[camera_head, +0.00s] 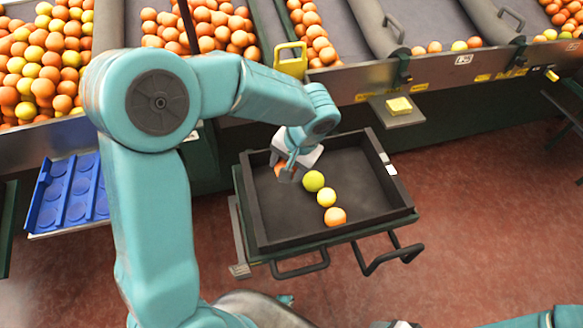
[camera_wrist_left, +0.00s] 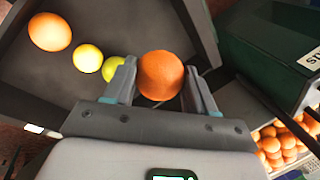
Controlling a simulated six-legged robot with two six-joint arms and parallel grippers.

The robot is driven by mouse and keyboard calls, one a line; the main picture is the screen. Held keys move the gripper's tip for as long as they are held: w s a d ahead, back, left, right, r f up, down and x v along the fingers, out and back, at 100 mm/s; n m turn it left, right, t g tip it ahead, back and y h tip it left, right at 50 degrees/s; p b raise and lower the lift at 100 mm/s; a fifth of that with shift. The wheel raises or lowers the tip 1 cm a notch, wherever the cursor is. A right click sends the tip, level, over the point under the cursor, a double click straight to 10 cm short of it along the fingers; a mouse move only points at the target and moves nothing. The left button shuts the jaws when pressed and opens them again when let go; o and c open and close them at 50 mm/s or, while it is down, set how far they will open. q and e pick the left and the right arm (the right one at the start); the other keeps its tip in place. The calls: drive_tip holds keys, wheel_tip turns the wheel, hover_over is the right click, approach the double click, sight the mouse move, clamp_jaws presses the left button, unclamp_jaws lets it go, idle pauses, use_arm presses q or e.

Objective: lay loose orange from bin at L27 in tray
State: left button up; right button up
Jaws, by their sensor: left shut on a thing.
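My left gripper (camera_head: 286,174) is inside the dark shallow bin (camera_head: 398,197), near its back left corner. It is shut on an orange (camera_wrist_left: 160,76), which sits between the two fingers in the left wrist view. In the head view the gripper hides most of this orange (camera_head: 279,168). A yellow-green fruit (camera_head: 313,181), a yellow fruit (camera_head: 327,197) and another orange (camera_head: 335,217) lie in a slanting row on the bin floor. A blue tray (camera_head: 63,165) with round recesses stands at the left; its visible recesses look empty.
Sloping bays of oranges and yellow fruit (camera_head: 45,60) run along the back. The bin's right half is clear.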

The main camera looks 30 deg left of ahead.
use_arm(q)
wheel_tip(320, 180, down, 10)
drive_tip(key=b, duration=0.7)
drive_tip(key=shift+d+f+b, duration=0.1)
drive_tip(key=shift+f+b, duration=0.05)
drive_tip(key=shift+b, duration=0.25)
drive_tip(key=shift+f+b, duration=0.45)
drive_tip(key=shift+f+b, duration=0.6)
drive_tip(key=o, duration=1.4)
drive_tip(key=shift+r+p, duration=2.9)
drive_tip(key=shift+r, duration=1.15)
